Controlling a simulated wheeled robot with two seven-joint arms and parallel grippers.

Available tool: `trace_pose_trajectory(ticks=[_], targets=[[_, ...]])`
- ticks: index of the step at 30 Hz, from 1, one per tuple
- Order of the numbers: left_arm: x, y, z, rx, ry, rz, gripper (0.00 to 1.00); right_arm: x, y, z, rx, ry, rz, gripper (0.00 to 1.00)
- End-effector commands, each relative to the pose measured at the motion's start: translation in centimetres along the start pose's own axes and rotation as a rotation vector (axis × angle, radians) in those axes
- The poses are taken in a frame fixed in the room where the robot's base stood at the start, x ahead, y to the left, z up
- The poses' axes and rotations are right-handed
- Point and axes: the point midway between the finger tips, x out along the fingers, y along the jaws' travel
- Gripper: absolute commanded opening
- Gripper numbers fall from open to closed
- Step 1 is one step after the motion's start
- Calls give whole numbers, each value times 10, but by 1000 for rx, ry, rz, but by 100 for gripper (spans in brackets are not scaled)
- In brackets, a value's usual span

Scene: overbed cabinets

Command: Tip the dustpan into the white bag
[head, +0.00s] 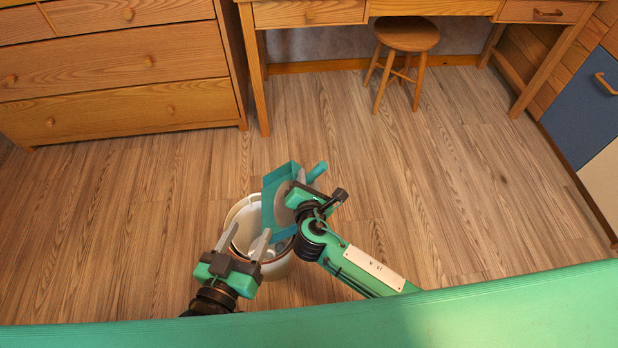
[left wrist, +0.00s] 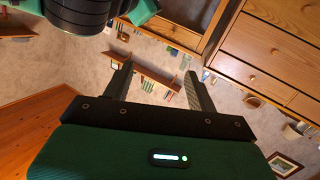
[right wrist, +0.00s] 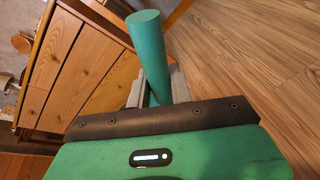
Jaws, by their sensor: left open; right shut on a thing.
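The teal dustpan (head: 281,205) is tilted steeply over the right side of a white round container (head: 283,267), which I take for the white bag. My right gripper (head: 303,187) is shut on the dustpan's handle (head: 318,171). In the right wrist view the round teal handle (right wrist: 149,45) stands up between the fingers. The dustpan and my right gripper hide part of the container's opening. My left gripper (head: 247,238) is open and empty over the container's near left side. In the left wrist view its fingers (left wrist: 157,82) are spread with nothing between them.
A wooden drawer chest (head: 120,75) stands at the back left. A desk (head: 310,12) and a round stool (head: 406,34) are at the back. A blue-fronted cabinet (head: 585,105) is at the right. The wooden floor (head: 450,170) between is clear.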

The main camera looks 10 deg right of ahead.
Motion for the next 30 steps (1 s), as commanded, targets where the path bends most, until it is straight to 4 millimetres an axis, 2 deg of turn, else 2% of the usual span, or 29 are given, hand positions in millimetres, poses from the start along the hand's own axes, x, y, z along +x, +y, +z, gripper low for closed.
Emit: trace_pose_trajectory(ticks=[9,20,30], targets=[[-12,8,30,-22,-156,8,58,-2,7,1,-26,-6,-4,0],[-26,-22,33,19,-428,-64,58,-5,31,-5,-134,-28,-25,0],[-49,-47,32,33,-647,-135,58,-8,50,-12,-228,-48,-43,0]])
